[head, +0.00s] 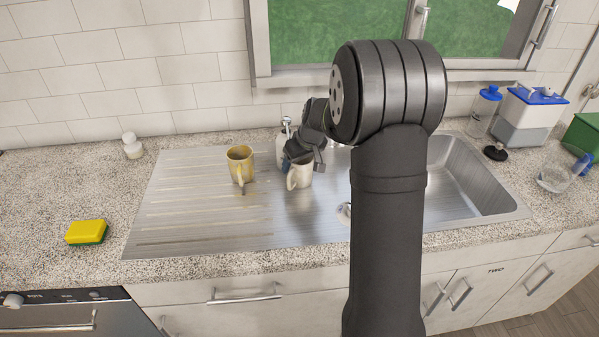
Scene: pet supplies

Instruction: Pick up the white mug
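The white mug (299,176) stands on the metal draining board, beside the left edge of the sink basin. Its handle points toward the front left. My gripper (303,160) is at the mug's top, over its rim. The fingers are small and dark against the mug, so I cannot tell whether they are open or closed on it. A yellow mug (240,161) stands upright to the left of the white mug, with a clear gap between them.
A bottle with a pump (281,150) stands just behind the white mug. The sink basin (470,185) lies to the right, partly hidden by my arm. The draining board's left part is clear.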

